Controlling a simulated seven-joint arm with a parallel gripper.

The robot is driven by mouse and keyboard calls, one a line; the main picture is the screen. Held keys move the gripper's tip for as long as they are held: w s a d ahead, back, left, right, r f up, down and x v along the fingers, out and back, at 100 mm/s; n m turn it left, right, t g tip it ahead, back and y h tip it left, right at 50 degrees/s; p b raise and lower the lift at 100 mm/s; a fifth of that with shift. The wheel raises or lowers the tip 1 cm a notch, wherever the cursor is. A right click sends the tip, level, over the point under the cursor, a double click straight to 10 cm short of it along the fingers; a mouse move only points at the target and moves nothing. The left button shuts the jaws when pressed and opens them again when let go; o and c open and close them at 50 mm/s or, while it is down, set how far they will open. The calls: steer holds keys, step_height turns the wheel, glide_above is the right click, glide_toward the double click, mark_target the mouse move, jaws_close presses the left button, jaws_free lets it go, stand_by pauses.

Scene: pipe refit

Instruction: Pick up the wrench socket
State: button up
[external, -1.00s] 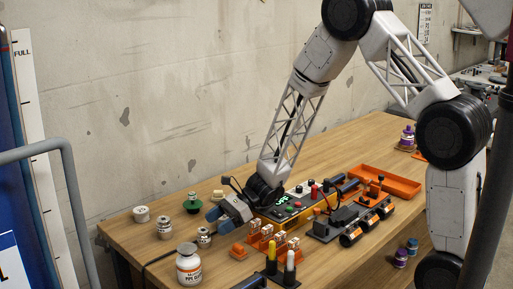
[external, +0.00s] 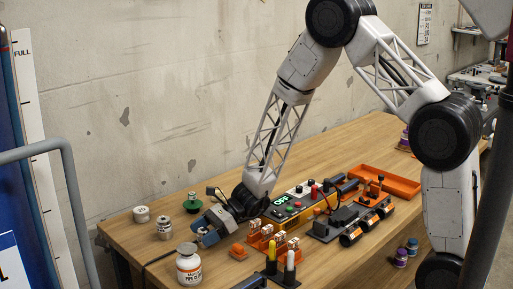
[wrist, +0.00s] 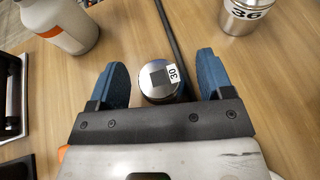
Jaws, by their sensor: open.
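A metal wrench socket (wrist: 156,92) with a square hole and a label reading 30 stands upright between the two blue fingers of my gripper (wrist: 162,72) in the wrist view. The fingers are open, with a gap on each side of the socket; contact is not visible. In the external view my gripper (external: 202,232) is low over the near left part of the bench and largely hides this socket. A second metal socket (wrist: 241,14) marked 36 stands apart at the upper right of the wrist view.
A white bottle with an orange band (external: 188,265) stands close by my gripper; it also shows in the wrist view (wrist: 62,20). A dark cable (wrist: 171,35) runs beside the socket. A green-based item (external: 193,204) and an orange block (external: 238,252) are near. A control box (external: 285,205) stands behind.

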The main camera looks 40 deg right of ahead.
stand_by(0.5)
steer(key=c, duration=1.1)
